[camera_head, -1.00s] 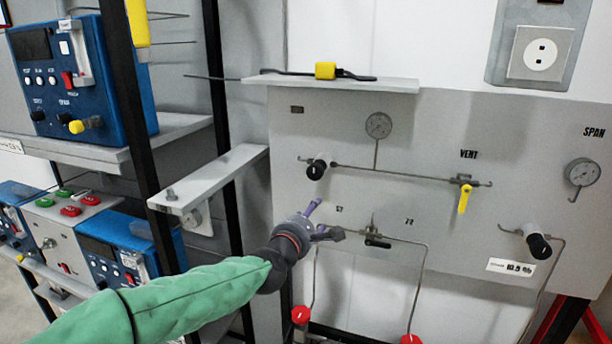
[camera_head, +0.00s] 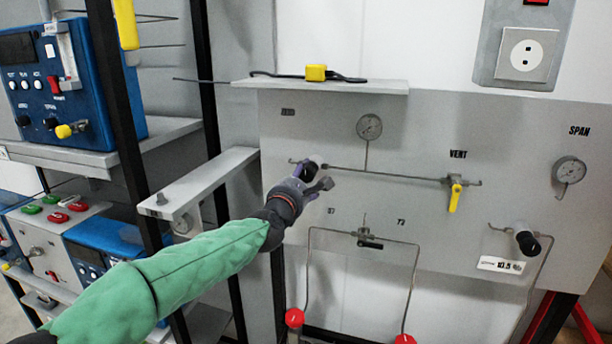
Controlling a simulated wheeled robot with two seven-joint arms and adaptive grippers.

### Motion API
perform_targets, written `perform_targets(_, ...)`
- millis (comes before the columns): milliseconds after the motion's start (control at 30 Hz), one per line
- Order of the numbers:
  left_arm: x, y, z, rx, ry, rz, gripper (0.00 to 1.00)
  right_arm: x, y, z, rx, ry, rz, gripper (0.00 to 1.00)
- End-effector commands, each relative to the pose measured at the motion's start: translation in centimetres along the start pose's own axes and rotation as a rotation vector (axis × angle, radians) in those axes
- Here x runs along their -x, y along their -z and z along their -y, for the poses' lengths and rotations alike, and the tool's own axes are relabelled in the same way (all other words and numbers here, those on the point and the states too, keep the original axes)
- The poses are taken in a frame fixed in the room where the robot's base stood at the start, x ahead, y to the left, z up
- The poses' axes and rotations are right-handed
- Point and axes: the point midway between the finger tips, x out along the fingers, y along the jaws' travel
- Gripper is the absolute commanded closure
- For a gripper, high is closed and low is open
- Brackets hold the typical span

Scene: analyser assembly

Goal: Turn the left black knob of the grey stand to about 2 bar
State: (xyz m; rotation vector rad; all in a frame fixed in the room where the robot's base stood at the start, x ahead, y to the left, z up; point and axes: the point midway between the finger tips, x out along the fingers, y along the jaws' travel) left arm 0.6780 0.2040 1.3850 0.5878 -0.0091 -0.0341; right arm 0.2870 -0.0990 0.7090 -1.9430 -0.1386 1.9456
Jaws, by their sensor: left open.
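The grey stand (camera_head: 420,225) is an upright panel in the head view. Its left black knob (camera_head: 309,169) sits at the left end of a thin horizontal pipe, below a small round gauge (camera_head: 369,127). The gauge's needle is too small to read. My left gripper (camera_head: 315,179) is open at the knob, reaching up from the lower left. Its fingers partly cover the knob, one at its left side and one below right. I cannot tell whether they touch it. The right black knob (camera_head: 528,243) is at the panel's right. My right gripper is not in view.
A yellow VENT lever (camera_head: 455,197) and a black-handled valve (camera_head: 370,243) are on the panel. A ledge (camera_head: 340,87) with a yellow item runs above. A rack with blue instruments (camera_head: 60,90) and a jutting grey bar (camera_head: 200,183) stand left of my arm.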

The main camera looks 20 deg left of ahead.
Motion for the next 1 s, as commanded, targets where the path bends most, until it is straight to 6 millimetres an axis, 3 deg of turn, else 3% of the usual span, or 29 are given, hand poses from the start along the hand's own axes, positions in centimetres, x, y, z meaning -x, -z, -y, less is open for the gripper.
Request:
perform_targets(200,-1.8,-0.1,-0.1,-0.001,-0.001,0.000,0.36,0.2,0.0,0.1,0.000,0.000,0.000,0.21)
perform_targets(600,-2.3,0.0,-0.1,-0.001,-0.001,0.000,0.36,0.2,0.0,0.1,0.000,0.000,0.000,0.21)
perform_targets(667,-2.3,0.0,-0.1,-0.001,-0.001,0.000,0.50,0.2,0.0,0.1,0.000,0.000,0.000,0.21)
perform_targets(800,-2.3,0.0,-0.1,-0.001,-0.001,0.000,0.90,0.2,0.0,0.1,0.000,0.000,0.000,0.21)
perform_targets(1000,-2.3,-0.1,-0.1,-0.004,-0.001,0.001,0.92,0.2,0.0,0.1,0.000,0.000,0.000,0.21)
